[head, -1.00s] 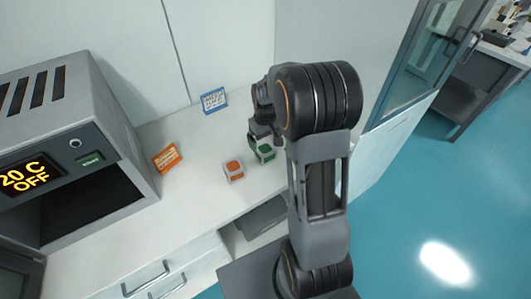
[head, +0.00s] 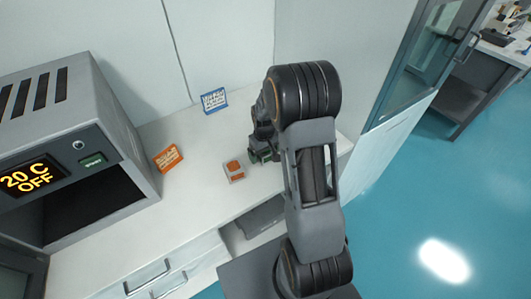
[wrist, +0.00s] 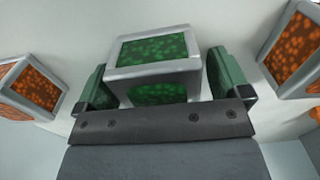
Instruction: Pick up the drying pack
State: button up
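A grey-framed cube with speckled green faces (wrist: 155,47) is between the two fingers of my gripper (wrist: 163,82) in the wrist view. The fingers have green pads and stand one on each side of the cube, with narrow gaps visible, so the gripper looks open around it. In the head view my gripper (head: 262,154) is low over the white counter, and it mostly hides the green cube. I cannot read a name on the cube that marks it as the drying pack.
A similar orange cube (head: 234,171) stands just left of my gripper; in the wrist view orange cubes flank it at left (wrist: 35,85) and right (wrist: 292,45). An orange card (head: 168,158), a blue card (head: 214,100) and an oven-like box (head: 75,150) are also on the counter (head: 200,190).

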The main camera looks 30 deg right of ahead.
jog(key=c, duration=1)
jog(key=shift+r, duration=0.1)
